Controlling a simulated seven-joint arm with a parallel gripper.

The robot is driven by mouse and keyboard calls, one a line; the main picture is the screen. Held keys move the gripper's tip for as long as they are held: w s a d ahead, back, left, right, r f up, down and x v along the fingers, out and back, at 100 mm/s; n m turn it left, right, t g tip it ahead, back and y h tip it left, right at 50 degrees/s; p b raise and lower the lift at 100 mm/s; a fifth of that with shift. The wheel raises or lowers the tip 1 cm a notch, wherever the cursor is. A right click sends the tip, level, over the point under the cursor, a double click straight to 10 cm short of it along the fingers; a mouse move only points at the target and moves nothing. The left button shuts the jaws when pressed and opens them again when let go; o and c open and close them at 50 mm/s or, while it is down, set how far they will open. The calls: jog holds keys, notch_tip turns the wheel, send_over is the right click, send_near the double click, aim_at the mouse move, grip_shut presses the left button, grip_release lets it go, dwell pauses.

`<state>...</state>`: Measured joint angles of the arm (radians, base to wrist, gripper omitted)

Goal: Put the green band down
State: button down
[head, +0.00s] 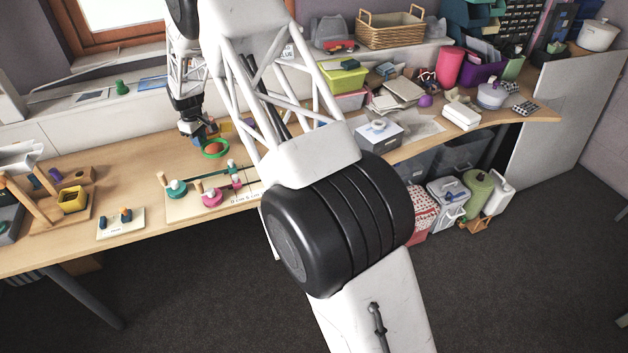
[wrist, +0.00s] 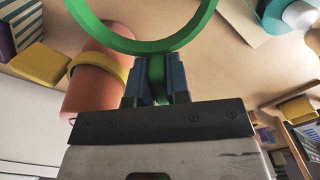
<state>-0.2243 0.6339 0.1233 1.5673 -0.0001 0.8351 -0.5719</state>
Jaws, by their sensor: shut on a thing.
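My gripper (wrist: 156,70) is shut on the green band (wrist: 140,46), a large thin ring, pinching one side of its rim between the blue fingertips. The band reaches out beyond the fingers in the wrist view. An orange cylinder (wrist: 92,90) with a yellow band (wrist: 112,66) around it lies beside the fingers on the left. In the head view the green band (head: 214,156) is at the gripper's tip over the back of the wooden desk, with something orange showing inside its outline. I cannot tell whether the band touches the desk.
On the desk (head: 140,177), a board carries teal (head: 176,187) and pink (head: 211,198) pieces in front of the gripper. A wooden stand with a yellow container (head: 73,199) is at left, near a small card (head: 121,223). Bare desk lies between them. My arm hides the middle.

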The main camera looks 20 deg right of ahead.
jog(key=s+d+m, duration=0.2)
jog(key=s+d, duration=0.1)
jog(key=d, duration=0.1)
jog(key=s+d+f+m, duration=0.1)
jog(key=s+d+m, duration=0.1)
jog(key=s+d, duration=0.1)
jog(key=s+d+f+m, duration=0.1)
jog(key=s+d+m, duration=0.1)
jog(key=d, duration=0.4)
jog(key=shift+s+d+f, duration=0.1)
jog(key=shift+s+f, duration=0.15)
jog(key=shift+s, duration=0.2)
jog(key=s+d+f+m, duration=0.1)
jog(key=s+d+f, duration=0.1)
jog(key=s, duration=1)
jog(key=s+d+f+m, duration=0.1)
jog(key=s+d, duration=0.3)
jog(key=s, duration=0.8)
jog(key=s+d+f+m, duration=0.1)
jog(key=s+d+f, duration=0.2)
jog(key=s, duration=0.9)
jog(key=shift+s+d+f, duration=0.2)
jog(key=shift+d+f, duration=0.2)
jog(key=shift+f, duration=0.2)
jog(key=shift+w, duration=0.15)
jog(key=w, duration=0.5)
jog(key=w+f, duration=0.1)
jog(key=w, duration=0.9)
jog(key=shift+w+d+f, duration=0.25)
jog(key=shift+w, duration=0.15)
